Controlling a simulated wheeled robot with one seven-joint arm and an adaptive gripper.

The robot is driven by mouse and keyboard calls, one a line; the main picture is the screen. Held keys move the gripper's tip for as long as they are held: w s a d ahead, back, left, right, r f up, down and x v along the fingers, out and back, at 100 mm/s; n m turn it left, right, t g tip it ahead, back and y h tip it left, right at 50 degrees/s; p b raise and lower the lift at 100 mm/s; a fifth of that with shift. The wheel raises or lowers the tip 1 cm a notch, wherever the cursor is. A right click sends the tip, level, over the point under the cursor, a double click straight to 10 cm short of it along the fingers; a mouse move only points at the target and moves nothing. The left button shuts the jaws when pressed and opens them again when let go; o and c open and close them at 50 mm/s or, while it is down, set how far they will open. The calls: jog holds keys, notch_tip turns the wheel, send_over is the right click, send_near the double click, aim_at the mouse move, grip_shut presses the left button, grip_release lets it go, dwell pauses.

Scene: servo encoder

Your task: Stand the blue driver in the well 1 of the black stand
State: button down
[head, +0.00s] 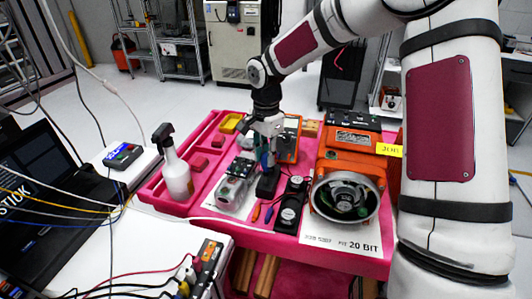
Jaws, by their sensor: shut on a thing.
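My gripper (267,138) points down over the middle of the pink table and is shut on the blue driver (264,158), of which only a small blue-teal part shows between the fingers. A dark block, which looks like the black stand (267,187), is directly below the gripper. The driver's lower end is hidden or too small to make out, so I cannot tell whether it is in a well or above it. The well numbers cannot be read.
An orange servo unit with a round wheel (345,196) stands close on the right. A grey motor (233,187) is close on the left, an orange meter (290,140) behind. Small tools (256,212) and a black holder (290,207) lie in front. A spray bottle (176,172) stands at left.

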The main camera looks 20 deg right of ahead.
jog(key=shift+f+b, duration=0.3)
jog(key=shift+f, duration=0.75)
jog(key=c, duration=1.3)
grip_release()
jog(key=shift+c, duration=0.3)
